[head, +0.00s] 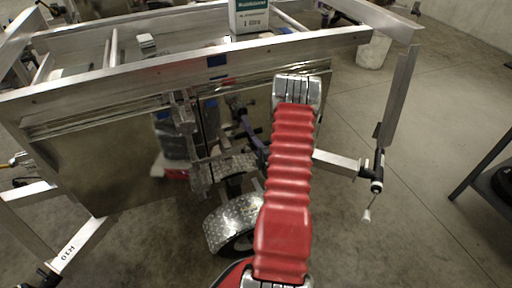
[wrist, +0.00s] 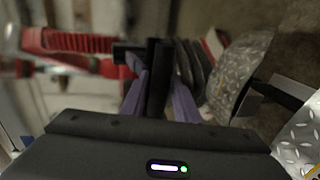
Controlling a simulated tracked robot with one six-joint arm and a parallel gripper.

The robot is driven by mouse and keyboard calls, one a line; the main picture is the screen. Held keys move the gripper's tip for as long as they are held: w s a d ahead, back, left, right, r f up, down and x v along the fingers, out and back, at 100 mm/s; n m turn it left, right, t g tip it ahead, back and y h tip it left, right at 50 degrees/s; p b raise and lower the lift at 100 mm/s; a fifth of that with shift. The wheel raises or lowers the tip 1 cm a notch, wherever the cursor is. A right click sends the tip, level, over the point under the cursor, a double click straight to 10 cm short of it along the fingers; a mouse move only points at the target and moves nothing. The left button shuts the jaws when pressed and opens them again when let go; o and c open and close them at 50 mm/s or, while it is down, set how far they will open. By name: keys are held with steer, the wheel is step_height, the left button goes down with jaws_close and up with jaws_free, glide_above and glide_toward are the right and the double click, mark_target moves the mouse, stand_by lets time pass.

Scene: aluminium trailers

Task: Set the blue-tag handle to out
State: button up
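My gripper (head: 252,138) is partly hidden behind my red arm, low in front of the shiny panel. In the wrist view its purple fingers (wrist: 158,100) flank a dark upright bar. The blur hides whether they touch it.
A diamond-plate wheel guard (head: 235,222) with a wheel lies below. A side bar with a jointed fitting and pale knob (head: 367,215) sticks out at right. A white and green container (head: 248,16) stands on the trailer. Open concrete floor (head: 430,130) lies to the right.

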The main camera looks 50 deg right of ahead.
steer(key=shift+c, duration=0.3)
jaws_close()
steer(key=shift+a, duration=0.2)
steer(key=shift+a+f, duration=0.1)
steer(key=shift+a, duration=0.05)
